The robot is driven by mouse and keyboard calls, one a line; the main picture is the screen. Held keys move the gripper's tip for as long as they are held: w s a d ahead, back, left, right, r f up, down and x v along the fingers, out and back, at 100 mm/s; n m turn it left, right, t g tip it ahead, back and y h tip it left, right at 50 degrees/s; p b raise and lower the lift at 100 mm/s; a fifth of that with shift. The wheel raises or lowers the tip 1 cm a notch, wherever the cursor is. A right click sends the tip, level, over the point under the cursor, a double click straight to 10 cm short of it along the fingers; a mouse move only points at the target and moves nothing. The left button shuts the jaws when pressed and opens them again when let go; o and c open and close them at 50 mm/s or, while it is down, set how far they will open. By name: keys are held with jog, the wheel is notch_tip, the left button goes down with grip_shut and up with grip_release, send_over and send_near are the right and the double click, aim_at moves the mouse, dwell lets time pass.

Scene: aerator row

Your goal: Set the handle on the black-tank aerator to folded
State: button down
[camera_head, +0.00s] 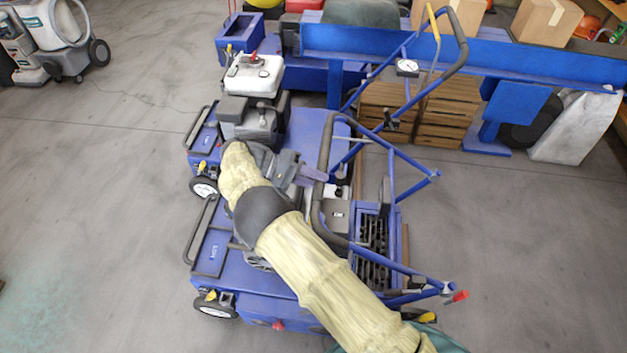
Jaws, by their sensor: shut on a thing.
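The nearer blue aerator (240,285) stands in the middle, mostly under my arm. Its tank is hidden behind my arm, so I cannot confirm its colour. Its handle has a dark grip loop (314,212) lying low over the machine body, with blue side tubes (395,158) running right to joints at the rear. My gripper (316,177) is at the left bar of this loop and shut on it. The exact finger contact is small and partly hidden.
A second aerator with a white tank (254,75) stands just behind, its handle (457,55) raised. A blue beam machine (500,60), wooden crates (446,112) and a white sack (575,128) stand at the back.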

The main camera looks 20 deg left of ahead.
jog(key=shift+w+f, duration=0.1)
jog(key=shift+w, duration=0.05)
jog(key=shift+w, duration=0.1)
